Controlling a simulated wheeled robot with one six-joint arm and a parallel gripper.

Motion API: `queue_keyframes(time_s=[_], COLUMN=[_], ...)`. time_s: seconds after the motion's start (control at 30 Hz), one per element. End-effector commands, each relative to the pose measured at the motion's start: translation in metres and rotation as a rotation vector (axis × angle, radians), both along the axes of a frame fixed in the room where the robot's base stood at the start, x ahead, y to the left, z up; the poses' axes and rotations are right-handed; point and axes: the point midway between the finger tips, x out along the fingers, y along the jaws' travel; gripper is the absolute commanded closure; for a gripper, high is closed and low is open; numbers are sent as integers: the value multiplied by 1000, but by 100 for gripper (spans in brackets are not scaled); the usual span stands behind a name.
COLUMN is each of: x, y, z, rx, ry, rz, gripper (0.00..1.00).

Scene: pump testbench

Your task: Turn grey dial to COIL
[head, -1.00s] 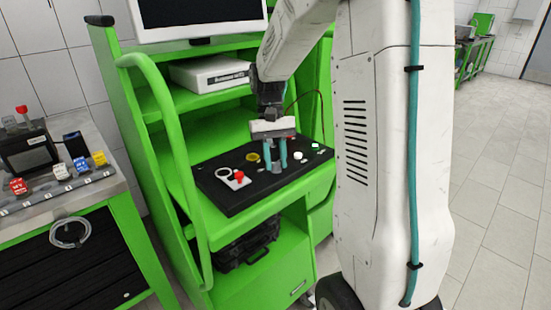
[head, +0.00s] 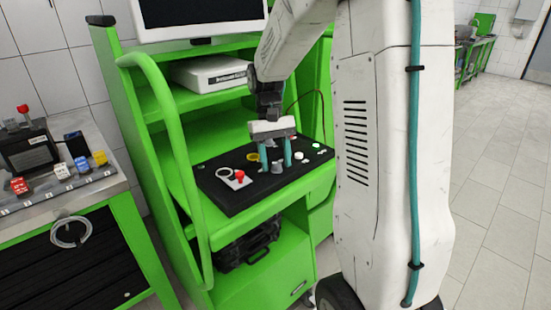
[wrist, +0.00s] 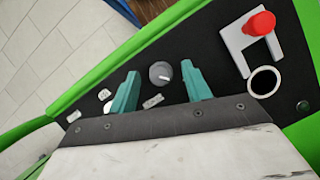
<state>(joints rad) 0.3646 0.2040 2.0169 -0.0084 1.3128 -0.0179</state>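The grey dial (wrist: 160,73) is a round knob on the black control panel (wrist: 219,76), with a white mark that points to the right in the wrist view. In the head view the grey dial (head: 277,169) shows between the fingers. My gripper (wrist: 159,70) is open, one teal finger on either side of the dial with visible gaps. In the head view my gripper (head: 276,167) points down at the panel. A small label plate (wrist: 153,101) lies beside the dial, but its text is too small to read, so I cannot tell the selected position.
A red button (head: 239,175) on a light plate and a round ring (head: 223,173) are left of the gripper. A yellow control (head: 253,158) is just behind, and a white button (head: 299,156) to the right. The green bench frame (head: 170,120) surrounds the panel.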

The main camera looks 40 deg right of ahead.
Motion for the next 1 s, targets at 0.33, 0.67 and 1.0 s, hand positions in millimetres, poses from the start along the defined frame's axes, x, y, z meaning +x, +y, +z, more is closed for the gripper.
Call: queue_keyframes(time_s=[0.33,0.67,1.0], x=[12,27,28], y=[-4,-10,-10], z=[28,69,72], rx=[-1,0,0], ry=[-3,-1,0], rz=[0,0,0], gripper=[52,52,52])
